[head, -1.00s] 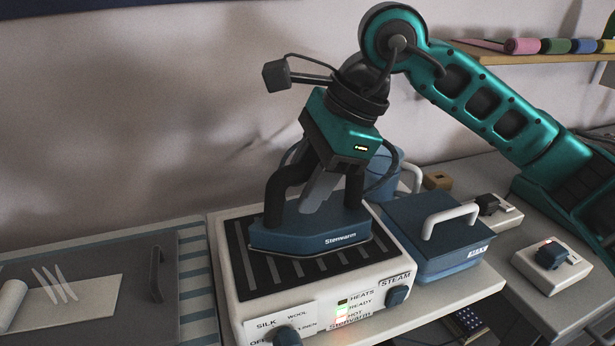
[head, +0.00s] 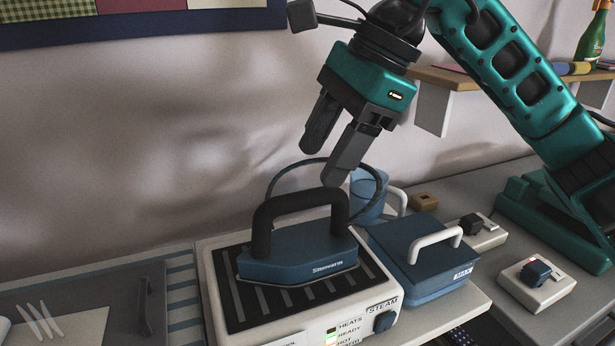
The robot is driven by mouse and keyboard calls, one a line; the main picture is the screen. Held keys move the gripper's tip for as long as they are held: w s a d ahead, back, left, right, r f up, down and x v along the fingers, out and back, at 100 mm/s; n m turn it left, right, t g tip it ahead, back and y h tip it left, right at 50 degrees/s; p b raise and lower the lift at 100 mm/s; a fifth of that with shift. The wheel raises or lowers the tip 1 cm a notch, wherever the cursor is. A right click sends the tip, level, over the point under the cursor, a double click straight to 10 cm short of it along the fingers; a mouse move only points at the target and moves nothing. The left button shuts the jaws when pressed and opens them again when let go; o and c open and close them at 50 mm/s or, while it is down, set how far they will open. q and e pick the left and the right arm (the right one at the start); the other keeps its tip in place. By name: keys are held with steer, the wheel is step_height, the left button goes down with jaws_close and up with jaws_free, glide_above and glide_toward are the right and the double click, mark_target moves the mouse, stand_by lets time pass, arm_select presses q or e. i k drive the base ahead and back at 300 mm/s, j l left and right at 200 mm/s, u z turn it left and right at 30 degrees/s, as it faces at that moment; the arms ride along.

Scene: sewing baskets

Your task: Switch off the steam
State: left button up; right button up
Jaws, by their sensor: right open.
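The steam knob (head: 384,321) is dark blue and sits on the front right of the white steam station (head: 215,300), just below the STEAM label. Green and red lights glow on the panel to its left. The blue iron (head: 300,262) with a black handle rests flat on the station's striped top. My right gripper (head: 322,166) is open and empty, above the iron's handle and apart from it. My left gripper is not in view.
A blue box (head: 420,250) with a white handle stands right of the station, with a blue jug (head: 366,195) behind. Two switch boxes, one nearer (head: 537,285) and one farther (head: 478,230), stand further right. A grey pressing board (head: 85,290) lies at left.

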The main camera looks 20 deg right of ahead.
mark_target(386, 322)
steer(key=k, duration=1)
